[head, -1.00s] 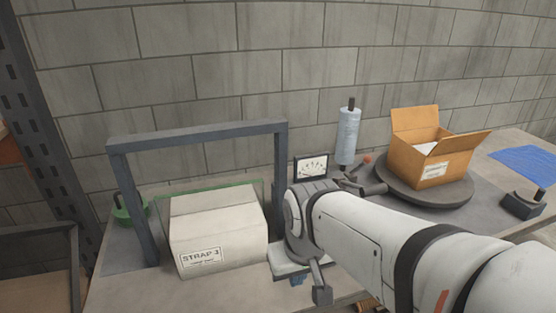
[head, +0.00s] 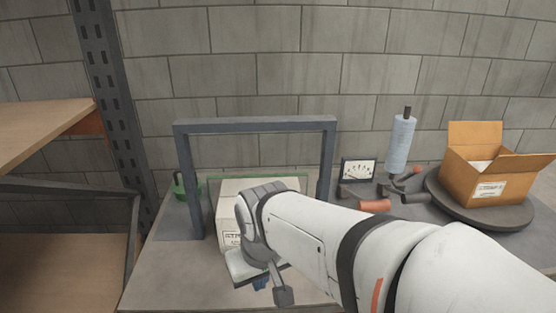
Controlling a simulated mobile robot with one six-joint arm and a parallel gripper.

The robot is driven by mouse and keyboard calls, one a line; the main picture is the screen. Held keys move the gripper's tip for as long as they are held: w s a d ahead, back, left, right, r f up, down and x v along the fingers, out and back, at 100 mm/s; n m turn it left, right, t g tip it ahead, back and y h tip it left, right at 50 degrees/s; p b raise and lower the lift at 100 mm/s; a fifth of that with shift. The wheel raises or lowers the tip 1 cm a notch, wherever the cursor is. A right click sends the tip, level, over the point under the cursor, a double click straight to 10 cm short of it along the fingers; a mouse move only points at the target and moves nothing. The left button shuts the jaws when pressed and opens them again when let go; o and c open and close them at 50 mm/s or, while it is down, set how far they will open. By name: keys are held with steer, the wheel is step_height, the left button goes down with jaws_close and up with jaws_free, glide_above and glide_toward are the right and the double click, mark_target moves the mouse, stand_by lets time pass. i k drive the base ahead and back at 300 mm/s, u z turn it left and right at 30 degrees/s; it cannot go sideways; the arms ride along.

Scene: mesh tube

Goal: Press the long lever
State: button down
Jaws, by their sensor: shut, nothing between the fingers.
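Beside the gauge, several handles rise from the bench: one with an orange grip (head: 374,206), and a dark bar (head: 414,198) to its right, near the turntable. A small reddish knob shows behind them. I cannot tell which is the long lever, as my arm hides part of this area. My gripper (head: 260,283) points down in front of the white carton, left of the handles and apart from them. Only a little of it shows below my wrist; it is shut and holds nothing.
A grey frame (head: 255,124) arches over the white carton (head: 229,213). A gauge (head: 359,171) and a blue-white film roll (head: 399,144) stand behind the handles. An open brown box (head: 475,180) sits on a dark turntable (head: 500,217). A shelf rack (head: 112,100) stands left.

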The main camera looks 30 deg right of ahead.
mark_target(364, 206)
steer(key=u, duration=0.15)
steer(key=k, duration=1.15)
steer(key=z, duration=0.85)
steer(key=i, duration=1)
steer(key=z, duration=0.05)
